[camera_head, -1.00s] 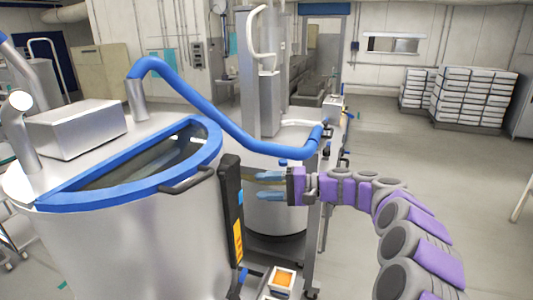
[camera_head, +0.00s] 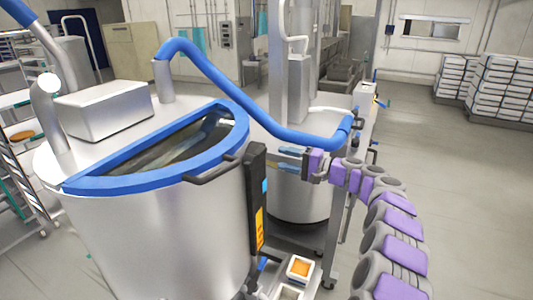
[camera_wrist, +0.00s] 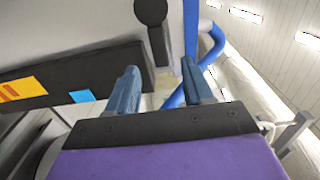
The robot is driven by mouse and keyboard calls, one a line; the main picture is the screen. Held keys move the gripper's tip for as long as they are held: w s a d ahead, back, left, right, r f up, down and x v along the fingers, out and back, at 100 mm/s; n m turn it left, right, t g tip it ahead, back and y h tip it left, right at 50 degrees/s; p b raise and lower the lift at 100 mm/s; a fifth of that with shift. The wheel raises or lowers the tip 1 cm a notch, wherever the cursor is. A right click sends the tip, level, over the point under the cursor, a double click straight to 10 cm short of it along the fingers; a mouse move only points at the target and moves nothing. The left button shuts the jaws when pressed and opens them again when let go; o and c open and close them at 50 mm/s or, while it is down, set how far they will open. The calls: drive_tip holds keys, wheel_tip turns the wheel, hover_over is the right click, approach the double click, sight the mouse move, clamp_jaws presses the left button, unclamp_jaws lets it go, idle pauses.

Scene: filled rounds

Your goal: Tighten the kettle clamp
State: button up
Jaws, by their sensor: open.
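The large steel kettle (camera_head: 150,235) fills the left of the head view. It has a blue-rimmed opening (camera_head: 75,182) on top and a black handle (camera_head: 210,171) at its rim. A black upright panel (camera_head: 255,205) with orange and blue labels is on its right side; the panel also shows in the wrist view (camera_wrist: 65,75). My gripper (camera_head: 282,159) is open and empty, just right of the panel's top. In the wrist view, a dark round knob on a short stem (camera_wrist: 151,12) lies beyond my open fingers (camera_wrist: 160,72). I cannot tell for sure which part is the clamp.
A blue hose (camera_head: 230,88) arches over the kettle lid to a second steel vessel (camera_head: 305,195) behind my gripper. A small box with an orange top (camera_head: 299,268) stands low beside the kettle. Open floor (camera_head: 470,200) lies to the right.

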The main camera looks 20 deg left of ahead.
sight(263, 156)
drive_tip(key=a, duration=0.6)
drive_tip(key=a+f, duration=0.1)
drive_tip(key=a, duration=0.2)
drive_tip(key=shift+w, duration=0.2)
drive_tip(key=shift+a+r, duration=0.1)
drive_tip(key=shift+a, duration=0.05)
drive_tip(key=shift+w+d+r, duration=0.1)
drive_tip(key=shift+d+r, duration=0.2)
drive_tip(key=shift+d, duration=0.3)
drive_tip(key=shift+w+d+r, duration=0.1)
drive_tip(key=shift+d+r, duration=0.2)
drive_tip(key=shift+d, duration=0.25)
drive_tip(key=a, duration=0.3)
drive_tip(key=shift+s+a+f, duration=0.1)
drive_tip(key=shift+a+f, duration=0.15)
drive_tip(key=shift+f, duration=0.15)
drive_tip(key=shift+s+a, duration=0.1)
drive_tip(key=shift+a, duration=0.05)
drive_tip(key=shift+c, duration=1.6)
drive_tip(key=shift+d+r, duration=0.1)
drive_tip(key=shift+d, duration=0.5)
drive_tip(key=c, duration=0.3)
clamp_jaws()
